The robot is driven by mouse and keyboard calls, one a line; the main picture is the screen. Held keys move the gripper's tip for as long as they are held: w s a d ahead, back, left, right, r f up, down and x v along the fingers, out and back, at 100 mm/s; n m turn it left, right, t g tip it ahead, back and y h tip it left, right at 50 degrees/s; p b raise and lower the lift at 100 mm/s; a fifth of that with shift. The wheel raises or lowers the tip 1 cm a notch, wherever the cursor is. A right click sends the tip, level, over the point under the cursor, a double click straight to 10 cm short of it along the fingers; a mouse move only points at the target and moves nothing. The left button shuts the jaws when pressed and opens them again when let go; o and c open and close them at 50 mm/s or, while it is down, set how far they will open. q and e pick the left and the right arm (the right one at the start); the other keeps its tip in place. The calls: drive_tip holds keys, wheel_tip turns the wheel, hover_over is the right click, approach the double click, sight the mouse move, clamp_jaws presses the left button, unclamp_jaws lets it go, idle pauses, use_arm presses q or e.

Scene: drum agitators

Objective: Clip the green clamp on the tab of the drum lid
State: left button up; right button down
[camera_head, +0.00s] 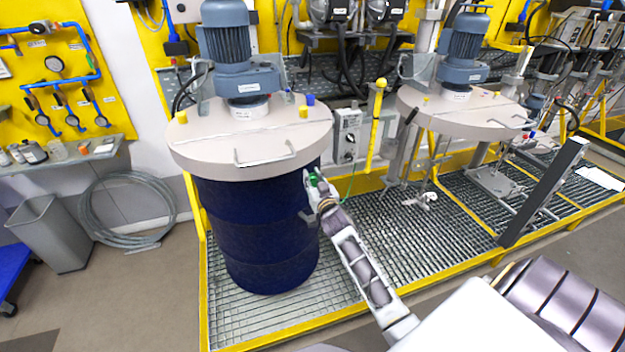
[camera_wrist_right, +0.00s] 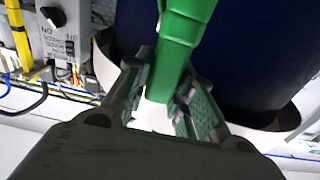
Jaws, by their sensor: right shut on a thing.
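The green clamp (camera_head: 313,178) is at the right side of the blue drum (camera_head: 258,235), just below the rim of its grey lid (camera_head: 215,160). My right gripper (camera_head: 317,188) is shut on the clamp. In the right wrist view the clamp (camera_wrist_right: 180,45) stands between the two fingers of the right gripper (camera_wrist_right: 166,88), with the drum (camera_wrist_right: 250,50) behind it. The lid tab cannot be made out; the clamp and gripper may hide it. I cannot tell whether the clamp touches the lid. My left gripper is not in view.
A motor (camera_head: 230,50) stands on the lid. A grey control box (camera_head: 347,135) and a yellow post (camera_head: 376,120) are right of the drum. A second lid with a motor (camera_head: 465,118) is further right. The grating (camera_head: 390,225) between them is mostly clear.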

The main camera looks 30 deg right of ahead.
drive_tip(key=shift+r+p, duration=1.5)
drive_tip(key=shift+r, duration=0.35)
drive_tip(key=shift+f, duration=0.1)
drive_tip(key=p+v, duration=0.3)
drive_tip(key=v, duration=0.9)
